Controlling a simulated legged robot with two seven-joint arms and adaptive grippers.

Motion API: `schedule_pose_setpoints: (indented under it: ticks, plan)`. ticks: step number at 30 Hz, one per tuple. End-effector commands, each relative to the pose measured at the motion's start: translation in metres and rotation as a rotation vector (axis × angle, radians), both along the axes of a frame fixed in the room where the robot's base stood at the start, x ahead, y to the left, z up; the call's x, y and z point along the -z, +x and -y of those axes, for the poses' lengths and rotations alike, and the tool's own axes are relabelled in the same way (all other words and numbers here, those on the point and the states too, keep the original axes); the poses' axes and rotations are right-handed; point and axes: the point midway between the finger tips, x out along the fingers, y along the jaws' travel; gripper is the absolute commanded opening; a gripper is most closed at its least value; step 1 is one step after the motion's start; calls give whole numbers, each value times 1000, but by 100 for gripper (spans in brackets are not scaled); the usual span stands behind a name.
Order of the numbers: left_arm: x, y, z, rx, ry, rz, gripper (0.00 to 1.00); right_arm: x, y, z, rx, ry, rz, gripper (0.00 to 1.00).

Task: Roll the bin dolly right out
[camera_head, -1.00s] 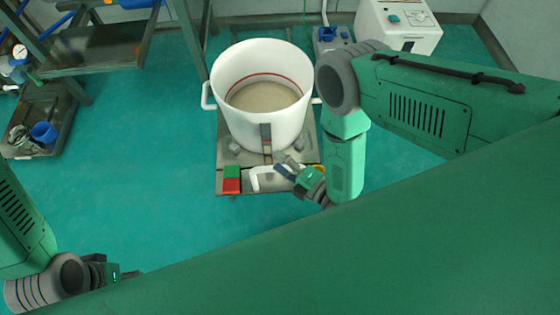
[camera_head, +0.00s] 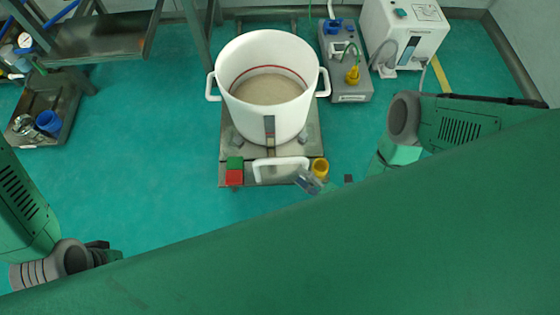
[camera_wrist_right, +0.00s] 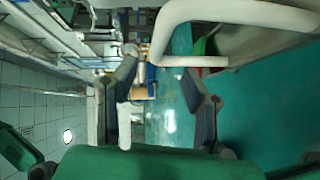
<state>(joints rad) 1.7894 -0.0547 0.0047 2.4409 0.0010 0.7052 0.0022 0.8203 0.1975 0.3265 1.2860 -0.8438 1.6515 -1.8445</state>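The bin dolly is a low grey steel platform (camera_head: 228,145) carrying a large white bin (camera_head: 245,105) with pale material inside. A white U-shaped handle (camera_head: 281,163) is at its near edge; it also shows at the upper right of the right wrist view (camera_wrist_right: 230,12). My right gripper (camera_head: 304,180) is just right of and nearer than the handle, partly hidden by my body. In the right wrist view its two fingers (camera_wrist_right: 160,92) are apart with nothing between them. My left gripper (camera_head: 103,252) is at the lower left, away from the dolly, its fingers mostly hidden.
Red (camera_head: 234,177) and green (camera_head: 235,163) blocks and a yellow cup-like part (camera_head: 320,168) are at the platform's near edge. A grey unit (camera_head: 350,88) and a white machine (camera_head: 400,30) stand behind right. A steel shelf (camera_head: 100,40) stands left. Floor nearer the dolly is clear.

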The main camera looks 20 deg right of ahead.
Motion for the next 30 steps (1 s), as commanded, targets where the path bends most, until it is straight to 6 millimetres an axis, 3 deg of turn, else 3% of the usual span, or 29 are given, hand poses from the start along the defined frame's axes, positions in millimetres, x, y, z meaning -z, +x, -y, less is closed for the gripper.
schedule_pose_setpoints:
  ticks: [6,12,26,29,30]
  plan:
    - [21,0,0,0,0,0,39,9,41,-23,0,1,3,39]
    - [31,0,0,0,0,0,39,12,67,-37,1,1,3,39]
    - [34,0,0,0,0,0,39,12,78,-44,0,0,1,39]
    - [34,0,0,0,0,0,39,12,77,-44,0,0,1,4]
    - [34,0,0,0,0,0,39,12,77,-44,0,0,1,0]
